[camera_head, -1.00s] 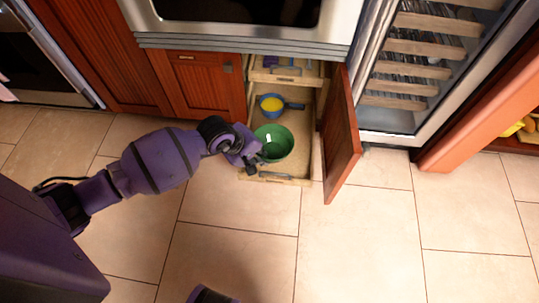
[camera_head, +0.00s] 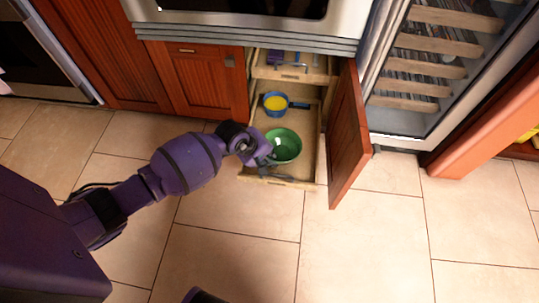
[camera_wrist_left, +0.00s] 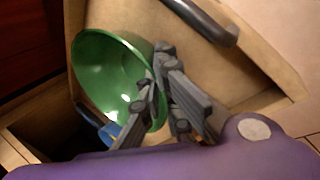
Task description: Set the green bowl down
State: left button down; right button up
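The green bowl (camera_head: 285,144) is upright in the lower pulled-out drawer (camera_head: 293,183), near its front. I cannot tell for sure whether its base touches the drawer floor. My left gripper (camera_head: 268,158) reaches in from the left at the bowl's near left rim. In the left wrist view the bowl (camera_wrist_left: 108,68) shows its inside, and the fingers (camera_wrist_left: 165,75) of my left gripper straddle its rim with the tips close together, shut on it. The fingers hide part of the rim.
A blue pan (camera_head: 275,102) with yellow inside lies behind the bowl in the drawer. An upper drawer (camera_head: 290,73) is behind that. The open red-brown cabinet door (camera_head: 348,140) stands close on the right. A dark drawer handle (camera_wrist_left: 205,20) shows in the wrist view. The tiled floor in front is clear.

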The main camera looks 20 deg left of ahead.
pick_arm(q)
jog(key=shift+f, duration=0.1)
jog(key=c, duration=2)
grip_release()
pick_arm(e)
jog(key=shift+w, duration=0.1)
pick_arm(q)
jog(key=p+v, duration=0.5)
jog(key=v, duration=0.7)
jog(key=shift+p, duration=0.3)
pick_arm(e)
jog(key=v, duration=0.4)
jog(key=shift+s+d+r, duration=0.1)
jog(key=shift+s+r, duration=0.1)
jog(key=shift+s, duration=0.2)
pick_arm(q)
jog(key=shift+s, duration=0.1)
